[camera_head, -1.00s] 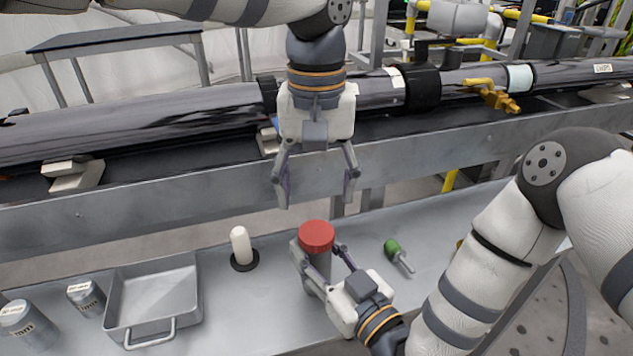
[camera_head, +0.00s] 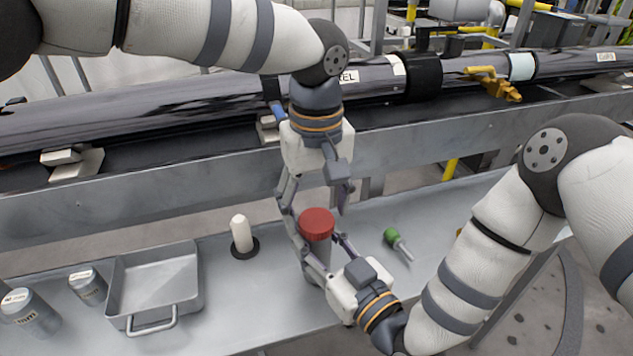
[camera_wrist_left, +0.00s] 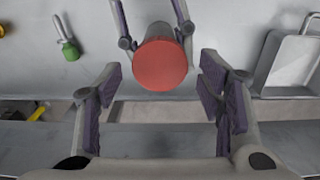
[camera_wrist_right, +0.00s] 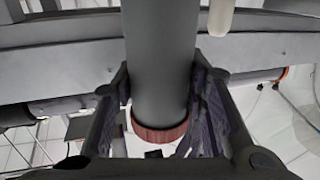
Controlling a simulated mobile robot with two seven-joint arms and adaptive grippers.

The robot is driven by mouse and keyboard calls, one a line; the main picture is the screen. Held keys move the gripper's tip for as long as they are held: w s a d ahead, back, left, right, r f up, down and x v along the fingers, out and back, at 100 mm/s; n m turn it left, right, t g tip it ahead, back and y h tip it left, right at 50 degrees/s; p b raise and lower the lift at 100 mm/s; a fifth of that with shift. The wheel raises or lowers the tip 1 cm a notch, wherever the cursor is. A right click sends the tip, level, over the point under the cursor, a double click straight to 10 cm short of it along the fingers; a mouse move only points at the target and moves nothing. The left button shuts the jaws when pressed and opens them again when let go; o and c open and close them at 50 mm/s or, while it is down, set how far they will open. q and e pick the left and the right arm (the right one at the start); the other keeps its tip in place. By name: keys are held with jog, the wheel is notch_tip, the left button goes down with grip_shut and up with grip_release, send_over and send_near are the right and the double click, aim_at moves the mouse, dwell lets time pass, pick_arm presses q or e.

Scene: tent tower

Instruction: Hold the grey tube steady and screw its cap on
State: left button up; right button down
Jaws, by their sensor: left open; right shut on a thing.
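The grey tube (camera_head: 319,253) stands upright above the grey bench, with the red cap (camera_head: 317,222) sitting on its top end. In the right wrist view, the tube (camera_wrist_right: 160,55) runs to the red cap (camera_wrist_right: 158,131); I cannot tell how far the threads engage. My right gripper (camera_head: 320,247) is shut around the tube below the cap. My left gripper (camera_head: 318,208) points down above the cap, open and empty. In the left wrist view, the cap (camera_wrist_left: 160,62) lies ahead of the spread fingers, a little off the middle between them, not touching them.
A grey metal tray (camera_head: 153,287) with a handle is on the bench at left, beside labelled canisters (camera_head: 88,287). A white peg on a black base (camera_head: 242,236) stands left of the tube. A green-handled tool (camera_head: 392,236) lies to the right. A long dark pipe (camera_head: 150,117) runs behind.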

pick_arm(q)
jog(key=shift+f, duration=0.8)
jog(key=c, duration=1.2)
jog(key=m, duration=1.5)
jog(key=shift+m, duration=0.4)
jog(key=m, duration=0.5)
jog(key=o, duration=1.3)
